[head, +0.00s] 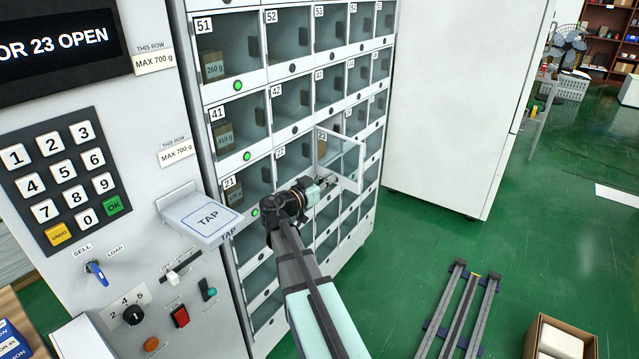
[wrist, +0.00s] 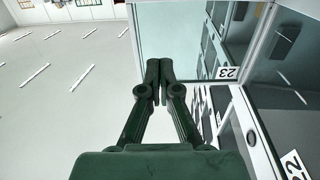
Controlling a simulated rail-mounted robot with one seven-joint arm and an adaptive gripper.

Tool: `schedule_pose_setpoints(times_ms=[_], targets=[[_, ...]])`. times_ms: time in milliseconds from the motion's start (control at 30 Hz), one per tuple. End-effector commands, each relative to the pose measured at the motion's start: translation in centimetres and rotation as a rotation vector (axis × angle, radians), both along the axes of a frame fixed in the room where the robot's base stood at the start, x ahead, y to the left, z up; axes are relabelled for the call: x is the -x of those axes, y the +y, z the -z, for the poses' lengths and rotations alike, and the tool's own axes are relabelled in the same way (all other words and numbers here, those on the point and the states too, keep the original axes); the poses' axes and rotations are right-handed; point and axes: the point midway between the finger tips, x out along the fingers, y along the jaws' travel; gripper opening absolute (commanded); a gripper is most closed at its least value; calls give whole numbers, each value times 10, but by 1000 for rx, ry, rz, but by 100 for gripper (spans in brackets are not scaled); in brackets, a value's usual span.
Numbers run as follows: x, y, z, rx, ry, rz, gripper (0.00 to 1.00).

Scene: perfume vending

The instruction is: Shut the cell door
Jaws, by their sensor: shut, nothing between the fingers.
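The cell door (head: 350,160) is a clear panel in a pale frame. It stands open, swung out from the cabinet front at the cell marked 23. In the wrist view the clear door panel (wrist: 190,30) fills the top middle, with the 23 label (wrist: 228,73) beside it. My gripper (head: 328,181) is at the lower part of the door in the head view. In the wrist view my gripper (wrist: 159,70) is shut and empty, its fingertips overlapping the panel. I cannot tell whether they touch it.
Other cells around it have closed doors; the lower cell 22 label (wrist: 293,165) is near. A keypad (head: 65,175) and TAP shelf (head: 205,217) stand left. The display (head: 55,45) reads "OR 23 OPEN". Floor rails (head: 462,310) and an open box (head: 560,340) lie right.

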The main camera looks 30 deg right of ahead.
Motion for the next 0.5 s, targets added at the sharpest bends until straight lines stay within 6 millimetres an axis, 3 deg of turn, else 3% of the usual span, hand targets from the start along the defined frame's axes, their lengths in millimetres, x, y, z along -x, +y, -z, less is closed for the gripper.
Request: schedule_pose_setpoints(times_ms=[200,500], targets=[[-11,-42,-2,-1,0,2,0],[-17,-70,0,-1,0,0,0]])
